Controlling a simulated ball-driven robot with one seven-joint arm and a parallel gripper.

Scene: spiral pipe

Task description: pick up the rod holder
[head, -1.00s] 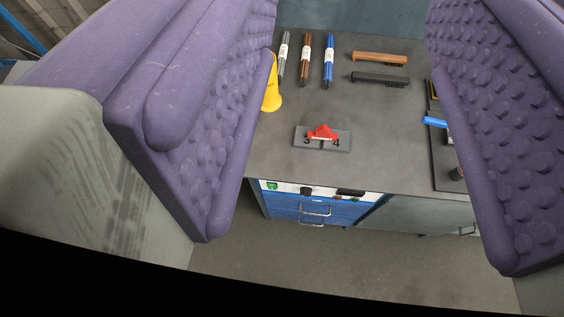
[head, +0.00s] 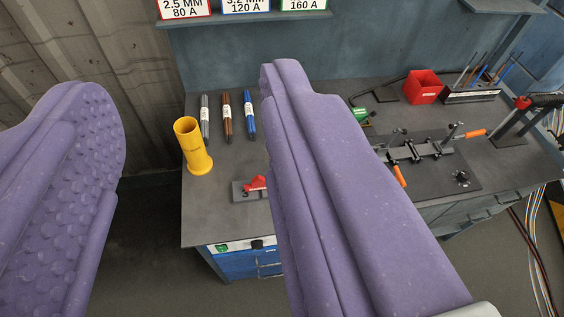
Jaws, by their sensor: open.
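A yellow upright tube with a flared base (head: 193,148), which looks like the rod holder, stands near the left edge of the grey workbench (head: 215,222). Its open top faces partly toward me. My gripper (head: 185,88) is open, with two thick purple padded fingers. In the picture the yellow tube lies between the fingers, farther off and apart from both. The right finger hides the middle of the bench.
Grey, brown and blue rod bundles (head: 227,117) lie right of the tube. A small red piece (head: 255,184) sits on a grey plate in front. A fixture (head: 420,150), a red box (head: 422,87) and a rack with rods (head: 471,95) stand at right.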

